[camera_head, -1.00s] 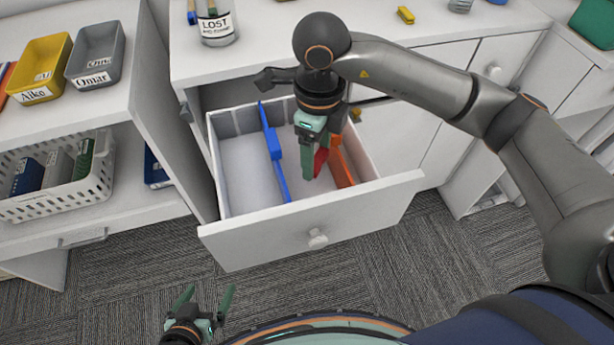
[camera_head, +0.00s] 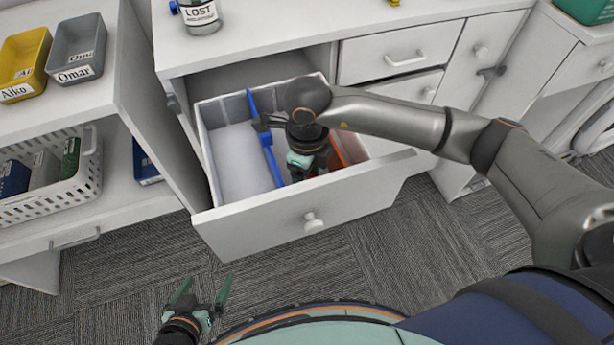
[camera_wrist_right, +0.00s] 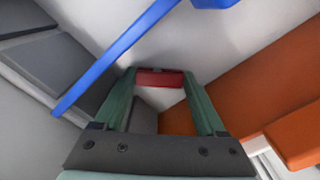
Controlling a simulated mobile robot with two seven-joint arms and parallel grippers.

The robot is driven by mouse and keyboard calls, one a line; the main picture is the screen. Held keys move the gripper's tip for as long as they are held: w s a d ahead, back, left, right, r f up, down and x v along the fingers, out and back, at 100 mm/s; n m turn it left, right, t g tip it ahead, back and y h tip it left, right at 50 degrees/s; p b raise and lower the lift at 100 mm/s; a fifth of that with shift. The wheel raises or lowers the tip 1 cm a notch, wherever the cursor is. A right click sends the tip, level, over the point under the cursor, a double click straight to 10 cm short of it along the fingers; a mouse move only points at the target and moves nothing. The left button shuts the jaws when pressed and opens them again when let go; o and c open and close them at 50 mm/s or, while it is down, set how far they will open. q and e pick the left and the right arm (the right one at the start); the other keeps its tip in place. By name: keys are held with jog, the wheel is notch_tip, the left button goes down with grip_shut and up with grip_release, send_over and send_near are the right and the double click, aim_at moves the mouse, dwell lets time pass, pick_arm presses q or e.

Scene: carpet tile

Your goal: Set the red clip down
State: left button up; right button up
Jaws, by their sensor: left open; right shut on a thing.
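The red clip (camera_wrist_right: 160,78) is between the fingertips of my right gripper (camera_wrist_right: 158,80) in the right wrist view, close above the pale drawer floor. My right gripper (camera_head: 299,178) is shut on it, low inside the open drawer (camera_head: 311,224), between the blue divider (camera_head: 272,160) and the orange divider (camera_head: 338,155). Whether the clip touches the floor I cannot tell. The clip is hidden in the head view. My left gripper (camera_head: 203,293) is open and empty over the carpet at the bottom.
The drawer's left compartment (camera_head: 238,165) looks empty. A LOST jar (camera_head: 199,14) stands on the cabinet top. Yellow (camera_head: 22,62) and grey (camera_head: 76,50) name bins and a white basket (camera_head: 58,190) are at the left.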

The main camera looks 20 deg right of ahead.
jog(key=shift+f, duration=0.1)
jog(key=shift+f, duration=0.2)
jog(key=o, duration=1.2)
jog(key=shift+r, duration=0.1)
jog(key=shift+o, duration=0.2)
notch_tip(320, 180, up, 12)
jog(key=shift+r+p, duration=0.15)
jog(key=shift+p, duration=0.15)
